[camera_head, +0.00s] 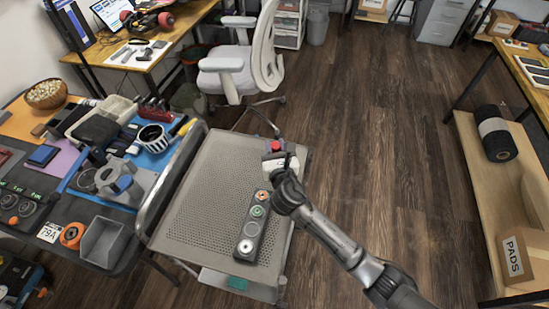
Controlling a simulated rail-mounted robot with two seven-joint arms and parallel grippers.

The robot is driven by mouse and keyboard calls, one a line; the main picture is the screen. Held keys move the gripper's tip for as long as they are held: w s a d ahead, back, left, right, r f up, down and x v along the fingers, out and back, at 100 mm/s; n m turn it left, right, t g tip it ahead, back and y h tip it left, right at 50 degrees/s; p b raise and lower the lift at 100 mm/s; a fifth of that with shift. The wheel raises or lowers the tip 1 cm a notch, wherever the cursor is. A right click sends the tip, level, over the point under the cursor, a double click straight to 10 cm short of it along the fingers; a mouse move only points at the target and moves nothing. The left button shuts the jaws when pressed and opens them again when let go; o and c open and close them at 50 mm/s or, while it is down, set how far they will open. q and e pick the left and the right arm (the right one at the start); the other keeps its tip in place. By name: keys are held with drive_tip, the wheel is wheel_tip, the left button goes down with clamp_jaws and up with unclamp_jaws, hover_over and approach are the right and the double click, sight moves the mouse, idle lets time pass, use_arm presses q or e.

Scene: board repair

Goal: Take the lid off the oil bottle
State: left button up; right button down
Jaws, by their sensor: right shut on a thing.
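My right gripper (277,160) is over the far right part of the perforated grey cart top (205,175). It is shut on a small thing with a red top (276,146). The gripper hides most of this thing, so I cannot tell whether it is the oil bottle or only its lid. A long dark holder (250,229) lies on the cart just nearer than the gripper. It has an orange round piece (262,195), a green one (257,211) and a pale one (245,246) along it. My left gripper is out of view.
A cluttered workbench (110,225) with a grey vise-like tool (118,182) stands left of the cart. A pale office chair (235,65) is behind it. A shelf with a PADS box (522,258) is at the right. The wooden floor between is clear.

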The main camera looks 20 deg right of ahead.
drive_tip(key=shift+f+b, duration=0.95)
drive_tip(key=shift+f, duration=1.15)
drive_tip(key=shift+w, duration=0.1)
drive_tip(key=shift+f, duration=0.2)
drive_tip(key=c, duration=0.8)
unclamp_jaws()
drive_tip(key=shift+c, duration=0.2)
drive_tip(key=shift+r, duration=0.1)
drive_tip(key=shift+r, duration=0.15)
drive_tip(key=s, duration=0.3)
drive_tip(key=s+a+p, duration=0.1)
drive_tip(key=s, duration=0.3)
drive_tip(key=s+a+p, duration=0.1)
drive_tip(key=s, duration=0.2)
drive_tip(key=shift+s, duration=0.2)
drive_tip(key=shift+s+a, duration=0.1)
drive_tip(key=shift+s, duration=0.65)
